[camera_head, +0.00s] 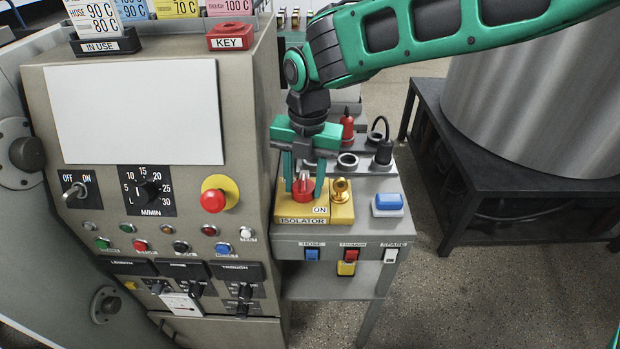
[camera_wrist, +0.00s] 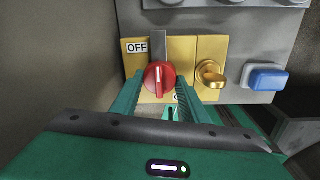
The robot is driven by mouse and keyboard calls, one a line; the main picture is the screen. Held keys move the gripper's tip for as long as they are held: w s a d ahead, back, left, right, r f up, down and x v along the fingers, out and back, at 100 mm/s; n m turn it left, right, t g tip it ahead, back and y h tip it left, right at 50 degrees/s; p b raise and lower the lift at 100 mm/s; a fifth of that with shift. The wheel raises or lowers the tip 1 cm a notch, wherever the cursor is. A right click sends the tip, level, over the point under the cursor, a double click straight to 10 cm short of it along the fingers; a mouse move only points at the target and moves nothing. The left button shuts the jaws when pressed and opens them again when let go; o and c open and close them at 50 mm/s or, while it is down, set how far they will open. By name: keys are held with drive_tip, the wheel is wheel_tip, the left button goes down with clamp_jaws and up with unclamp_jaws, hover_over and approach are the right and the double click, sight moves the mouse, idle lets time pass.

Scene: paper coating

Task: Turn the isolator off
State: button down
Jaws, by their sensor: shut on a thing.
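The isolator is a yellow box (camera_head: 288,213) with a red rotary knob (camera_head: 303,188) and an ON label (camera_head: 320,210) at its front. In the wrist view the knob (camera_wrist: 158,80) has its ridge roughly upright, beside a grey strip. An OFF label (camera_wrist: 137,47) shows up and left of it; the ON label is mostly hidden. My gripper (camera_head: 304,184) reaches down from above with one green finger on each side of the knob. It is shut on the knob; the fingers also show in the wrist view (camera_wrist: 160,92).
A brass knob (camera_head: 340,188) sits close right of the red knob, with a blue block (camera_head: 388,203) further right. Red and black plugs (camera_head: 347,128) stand behind. The control cabinet (camera_head: 262,150) rises close on the left. Switches (camera_head: 350,254) line the table's front.

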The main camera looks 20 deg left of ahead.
sight(307, 188)
drive_tip(key=shift+s, duration=0.1)
idle(0.3)
drive_tip(key=c, duration=1)
unclamp_jaws()
drive_tip(key=shift+c, duration=0.2)
wheel_tip(307, 188, up, 11)
drive_tip(key=shift+d+f, duration=0.15)
drive_tip(key=shift+d, duration=0.15)
